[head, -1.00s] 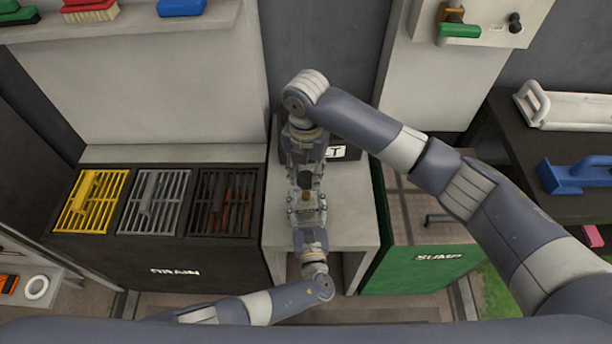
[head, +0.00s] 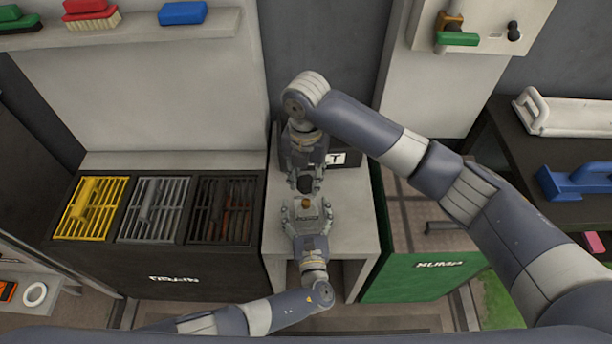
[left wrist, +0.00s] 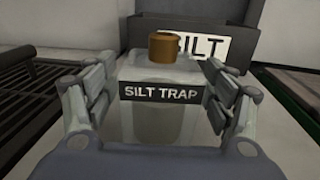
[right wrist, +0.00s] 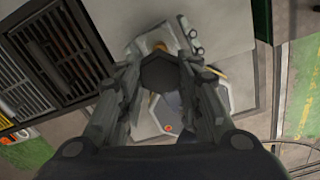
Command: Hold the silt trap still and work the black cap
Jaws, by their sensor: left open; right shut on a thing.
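The silt trap (head: 308,222) is a clear, pale body with a dark label and a brown neck on top; it stands on the grey stand. It also shows in the left wrist view (left wrist: 160,122). My left gripper (head: 306,209) is open, with one finger on each side of the trap. My right gripper (head: 304,182) comes from the far side and is shut on the black cap (right wrist: 162,74), a dark hexagonal piece. The cap is apart from the brown neck (left wrist: 163,47) and on its far side in the head view.
A box labelled SILT (left wrist: 200,47) stands behind the trap. The black drain unit (head: 150,262) with yellow, grey and dark grates is at left. The green sump (head: 425,275) is at right. My right arm crosses above the sump.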

